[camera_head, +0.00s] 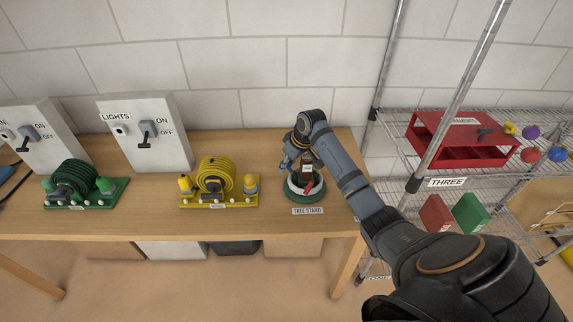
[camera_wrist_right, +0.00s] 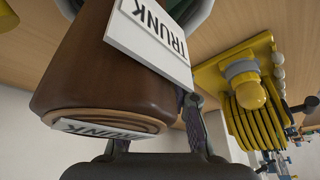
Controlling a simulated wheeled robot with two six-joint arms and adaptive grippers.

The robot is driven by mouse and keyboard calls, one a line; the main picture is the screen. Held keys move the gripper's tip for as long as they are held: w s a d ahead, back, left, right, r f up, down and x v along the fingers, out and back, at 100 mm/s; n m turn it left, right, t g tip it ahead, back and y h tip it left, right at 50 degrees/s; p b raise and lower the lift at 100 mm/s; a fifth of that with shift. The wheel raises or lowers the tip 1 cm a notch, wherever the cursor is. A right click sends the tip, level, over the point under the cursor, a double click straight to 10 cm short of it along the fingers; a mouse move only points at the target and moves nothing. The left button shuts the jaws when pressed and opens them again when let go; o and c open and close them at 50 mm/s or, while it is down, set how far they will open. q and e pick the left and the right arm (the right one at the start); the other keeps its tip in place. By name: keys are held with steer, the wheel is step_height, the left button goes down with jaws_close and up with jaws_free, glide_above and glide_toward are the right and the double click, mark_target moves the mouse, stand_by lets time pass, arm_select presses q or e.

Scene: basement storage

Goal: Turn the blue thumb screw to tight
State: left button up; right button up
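The green tree stand (camera_head: 290,196) is on the wooden table, behind its "TREE STAND" label (camera_head: 307,211). A red part (camera_head: 309,188) shows inside its ring. My right gripper (camera_head: 290,161) is low over the stand's back left, beside the trunk. In the right wrist view the brown trunk (camera_wrist_right: 85,70), with "TRUNK" labels, fills the left and middle and hides most of the fingers. One finger (camera_wrist_right: 194,121) shows at the trunk's right. I cannot make out the blue thumb screw apart from the bluish gripper parts, nor whether the fingers touch it. My left gripper is out of view.
A yellow hose reel (camera_head: 215,178) stands left of the stand, a green reel (camera_head: 75,185) farther left. Switch boxes, one marked "LIGHTS" (camera_head: 148,105), stand behind. A wire shelf with a red rack (camera_head: 455,142) is at the right. Bare tabletop lies between the yellow reel and the stand.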

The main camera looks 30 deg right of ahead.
jaws_close()
steer(key=m+h+p, duration=0.1)
steer(key=p, duration=0.1)
steer(key=h+p, duration=0.1)
steer(key=p, duration=0.2)
steer(key=shift+s+a+r+m+t, duration=0.1)
steer(key=shift+a+r+m+t, duration=0.05)
steer(key=shift+r+m+t, duration=0.2)
steer(key=shift+f+m+h+p, duration=0.25)
steer(key=shift+m+h+p, duration=0.2)
steer(key=shift+h, duration=0.15)
steer(key=shift+f, duration=0.15)
steer(key=shift+o, duration=2.3)
jaws_free()
